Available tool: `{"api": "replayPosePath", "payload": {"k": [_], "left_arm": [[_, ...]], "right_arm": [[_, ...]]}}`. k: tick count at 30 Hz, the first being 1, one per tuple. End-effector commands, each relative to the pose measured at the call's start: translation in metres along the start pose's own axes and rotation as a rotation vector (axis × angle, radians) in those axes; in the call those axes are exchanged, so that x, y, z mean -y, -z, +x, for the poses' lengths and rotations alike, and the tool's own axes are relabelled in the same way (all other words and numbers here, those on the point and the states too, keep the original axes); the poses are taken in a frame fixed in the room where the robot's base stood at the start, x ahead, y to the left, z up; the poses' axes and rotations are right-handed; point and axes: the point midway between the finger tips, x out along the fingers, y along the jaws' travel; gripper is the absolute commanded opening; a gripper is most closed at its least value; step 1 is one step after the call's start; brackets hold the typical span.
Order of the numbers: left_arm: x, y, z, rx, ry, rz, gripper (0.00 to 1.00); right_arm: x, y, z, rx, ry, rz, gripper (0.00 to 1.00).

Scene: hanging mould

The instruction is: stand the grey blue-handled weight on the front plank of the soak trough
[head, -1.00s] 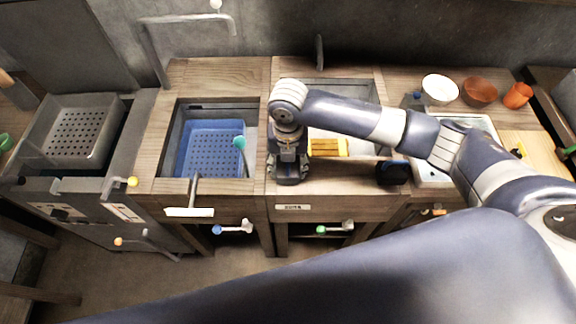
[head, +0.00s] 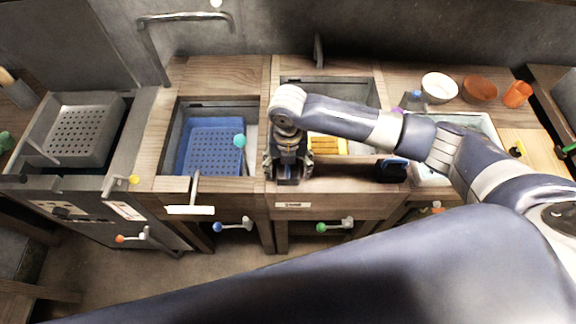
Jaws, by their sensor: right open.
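The weight (head: 389,173), a dark block with a blue handle on top, sits at the right end of the wooden front plank (head: 345,184) of the middle trough (head: 330,88). From this angle I cannot tell exactly how its base rests. My right gripper (head: 289,180) points down over the left end of that plank. It is open, with nothing visible between its fingers, and is well left of the weight. My right arm crosses over the trough and hides part of its inside. My left gripper is out of view.
A yellow block (head: 328,147) lies in the middle trough. The left basin holds a blue perforated basket (head: 214,150); a grey perforated tray (head: 80,135) is further left. Bowls (head: 440,87) and an orange cup (head: 517,94) stand at the back right. Valve levers (head: 335,226) stick out below the front.

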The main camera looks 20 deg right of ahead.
Motion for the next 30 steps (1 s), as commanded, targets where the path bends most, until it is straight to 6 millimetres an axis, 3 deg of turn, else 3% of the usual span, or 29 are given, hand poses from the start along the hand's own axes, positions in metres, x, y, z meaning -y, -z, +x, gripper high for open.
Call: {"api": "replayPosePath", "payload": {"k": [18,30], "left_arm": [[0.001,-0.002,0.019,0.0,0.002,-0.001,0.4],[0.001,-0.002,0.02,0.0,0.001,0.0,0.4]], "right_arm": [[-0.001,-0.001,-0.109,0.003,-0.002,0.001,0.7],[0.0,-0.001,-0.12,0.0,-0.001,0.001,0.7]]}}
